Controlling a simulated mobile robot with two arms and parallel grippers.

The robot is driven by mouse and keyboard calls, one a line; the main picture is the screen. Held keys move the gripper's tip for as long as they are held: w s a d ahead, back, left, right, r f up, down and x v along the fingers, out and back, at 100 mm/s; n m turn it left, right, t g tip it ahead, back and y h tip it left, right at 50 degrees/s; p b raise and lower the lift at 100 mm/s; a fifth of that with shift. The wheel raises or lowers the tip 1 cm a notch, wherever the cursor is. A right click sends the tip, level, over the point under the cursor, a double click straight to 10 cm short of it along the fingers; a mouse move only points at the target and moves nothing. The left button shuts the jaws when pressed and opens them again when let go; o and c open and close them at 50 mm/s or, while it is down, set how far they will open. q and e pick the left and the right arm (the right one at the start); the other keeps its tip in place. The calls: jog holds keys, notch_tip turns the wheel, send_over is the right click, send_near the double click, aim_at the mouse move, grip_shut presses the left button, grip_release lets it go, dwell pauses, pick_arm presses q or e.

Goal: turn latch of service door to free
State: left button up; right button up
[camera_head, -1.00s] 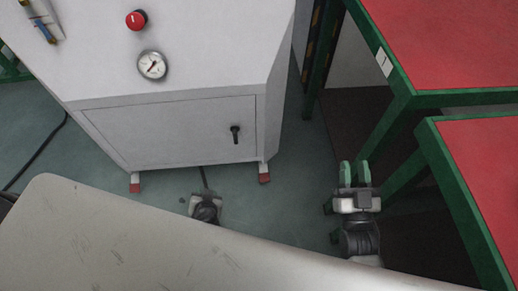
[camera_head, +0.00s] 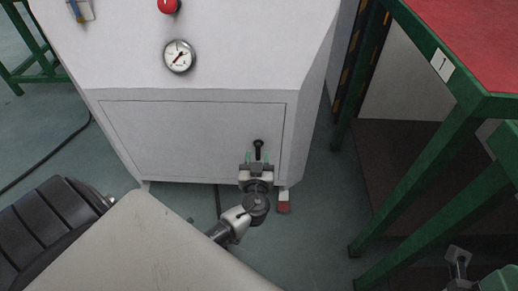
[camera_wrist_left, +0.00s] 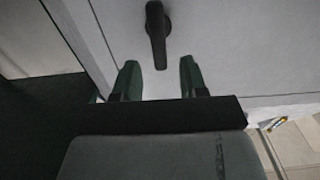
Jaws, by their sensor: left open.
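The service door (camera_head: 180,142) is the flat grey panel low on the white cabinet, and it looks closed. Its black latch (camera_head: 258,146) is near the right edge, with its handle pointing down. My left gripper (camera_head: 257,157) is open at the lower end of the latch. In the left wrist view, the latch (camera_wrist_left: 157,38) hangs between and just beyond the two green fingertips (camera_wrist_left: 160,72), with a gap on both sides. Part of my right arm's end (camera_head: 458,264) shows at the lower right; its jaws are not clear.
A pressure gauge (camera_head: 179,56) and a red button (camera_head: 169,5) are on the cabinet above the door. A green-framed table with a red top (camera_head: 470,38) stands at the right. A dark cable (camera_head: 52,160) lies on the floor at the left.

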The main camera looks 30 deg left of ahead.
aim_at(258, 150)
pick_arm(q)
jog(key=shift+x, duration=2.2)
jog(key=shift+c, duration=0.4)
grip_shut()
